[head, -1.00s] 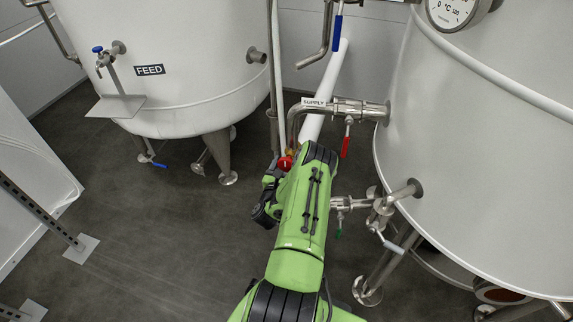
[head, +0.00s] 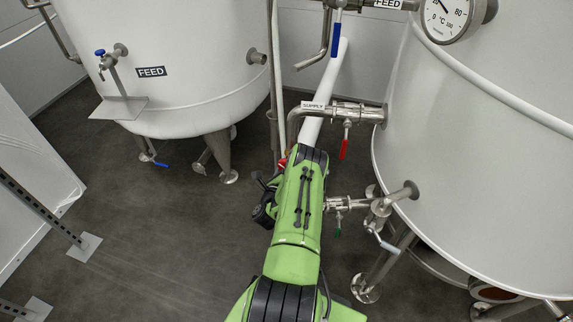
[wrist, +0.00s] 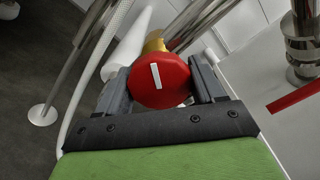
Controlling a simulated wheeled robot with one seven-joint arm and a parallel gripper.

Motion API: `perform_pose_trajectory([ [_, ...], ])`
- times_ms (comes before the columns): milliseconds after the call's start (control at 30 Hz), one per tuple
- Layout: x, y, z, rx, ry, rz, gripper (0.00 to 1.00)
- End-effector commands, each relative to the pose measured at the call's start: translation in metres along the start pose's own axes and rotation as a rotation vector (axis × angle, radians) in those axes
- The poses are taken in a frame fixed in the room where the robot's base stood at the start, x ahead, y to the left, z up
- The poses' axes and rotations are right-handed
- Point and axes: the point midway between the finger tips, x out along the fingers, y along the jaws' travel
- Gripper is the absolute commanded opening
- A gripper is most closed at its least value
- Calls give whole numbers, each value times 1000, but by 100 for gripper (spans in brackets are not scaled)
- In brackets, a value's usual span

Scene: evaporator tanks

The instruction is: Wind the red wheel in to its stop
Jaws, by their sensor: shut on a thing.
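The red wheel (wrist: 160,82) shows in the wrist view, with a white bar mark on its face that stands slightly tilted. A brass body (wrist: 153,43) shows behind it. My gripper (wrist: 163,80) has one grey finger on each side of the wheel and is shut on it. In the head view only a sliver of the red wheel (head: 283,162) shows past my green arm, and the fingers are hidden there.
The SUPPLY pipe (head: 335,111) with a red-handled valve (head: 344,147) runs into the right tank (head: 470,150). The FEED tank (head: 190,70) stands left. Dark floor (head: 150,220) between is clear.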

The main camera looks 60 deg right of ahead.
Motion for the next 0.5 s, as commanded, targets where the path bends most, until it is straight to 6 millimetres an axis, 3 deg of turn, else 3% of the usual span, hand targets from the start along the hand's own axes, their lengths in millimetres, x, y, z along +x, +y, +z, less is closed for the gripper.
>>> perform_pose_trajectory([
  [500,0,0,1,-490,-1,3,38],
])
